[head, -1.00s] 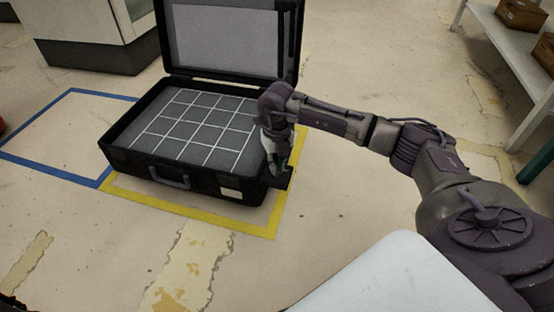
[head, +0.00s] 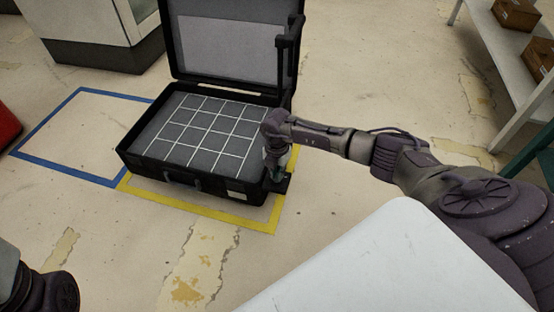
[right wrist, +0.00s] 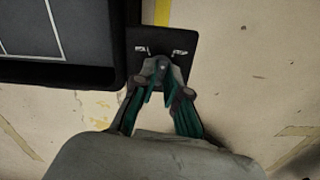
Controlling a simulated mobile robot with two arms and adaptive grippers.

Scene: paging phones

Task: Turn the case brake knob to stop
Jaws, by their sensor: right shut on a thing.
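The open black case (head: 150,168) stands on the floor with its lid up, and its inside shows a white grid. A small dark plate (right wrist: 160,28) juts from the case's side, with two small pale marks on it. My right gripper (head: 274,172) is over this plate at the case's right front corner. In the right wrist view the gripper (right wrist: 161,72) has its fingertips shut on the brake knob (right wrist: 162,66), which is mostly hidden between them. I cannot read which mark the knob points to.
Yellow tape (head: 215,213) borders the case, and an empty blue-taped area (head: 68,170) lies to its left. A shelf (head: 500,60) with brown boxes stands at the right. A red object (head: 6,125) is at the left edge. Floor in front is clear.

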